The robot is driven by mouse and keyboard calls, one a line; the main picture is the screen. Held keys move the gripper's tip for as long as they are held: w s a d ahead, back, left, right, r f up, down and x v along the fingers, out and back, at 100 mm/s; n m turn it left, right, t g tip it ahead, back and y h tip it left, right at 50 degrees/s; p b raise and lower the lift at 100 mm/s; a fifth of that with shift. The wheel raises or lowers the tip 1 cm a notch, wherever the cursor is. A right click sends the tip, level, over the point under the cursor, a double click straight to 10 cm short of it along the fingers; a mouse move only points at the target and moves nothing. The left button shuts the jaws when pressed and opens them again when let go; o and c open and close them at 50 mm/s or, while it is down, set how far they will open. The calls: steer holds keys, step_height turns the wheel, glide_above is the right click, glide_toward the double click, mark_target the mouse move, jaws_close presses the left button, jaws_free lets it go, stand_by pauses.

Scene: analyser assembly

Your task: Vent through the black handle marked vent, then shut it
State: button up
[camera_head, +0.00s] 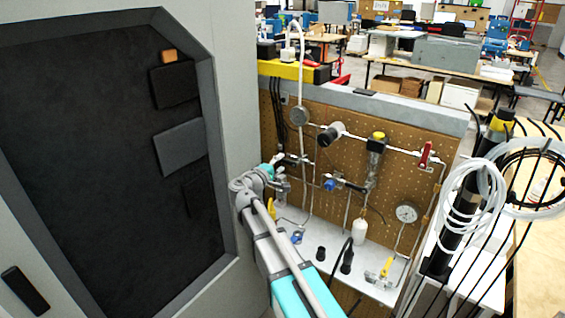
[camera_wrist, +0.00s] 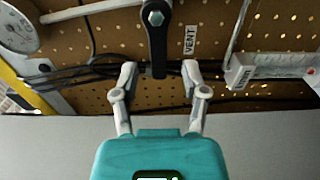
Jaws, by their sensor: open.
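The black handle (camera_wrist: 157,45) hangs straight down from a hex nut on a pipe in the wrist view. A white label reading VENT (camera_wrist: 190,42) is just to its right. My gripper (camera_wrist: 160,76) is open, with one finger on each side of the handle's lower end. The handle's tip lies between the fingertips in the picture; I see a gap on both sides and no clear contact. In the head view my gripper (camera_head: 277,163) is at the left part of the pegboard panel, and the handle cannot be made out clearly there.
The pegboard (camera_head: 360,150) carries pipes, a red-handled valve (camera_head: 425,155), a blue knob (camera_head: 330,185) and a gauge (camera_head: 406,212). A yellow-handled valve (camera_head: 385,267) sits on the white shelf below. A large grey cabinet (camera_head: 228,100) stands close on the left. Black cables cross behind the handle.

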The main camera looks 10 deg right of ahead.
steer(key=v, duration=0.9)
steer(key=shift+s+a, duration=0.2)
steer(key=shift+s, duration=0.05)
steer(key=s+d+f+m+g+y+p, duration=0.3)
steer(key=s+d+f+m+g+y, duration=0.25)
steer(key=s+d+f+g, duration=0.55)
steer(key=s+f+m+g+y+p, duration=0.1)
steer(key=s+f+m+y+p, duration=0.1)
steer(key=s+y, duration=0.5)
steer(key=s+m, duration=0.1)
steer(key=s, duration=0.2)
steer(key=shift+m+g+p, duration=0.3)
steer(key=shift+m+g, duration=0.05)
steer(key=shift+g, duration=0.05)
steer(key=shift+d, duration=0.1)
stand_by(0.9)
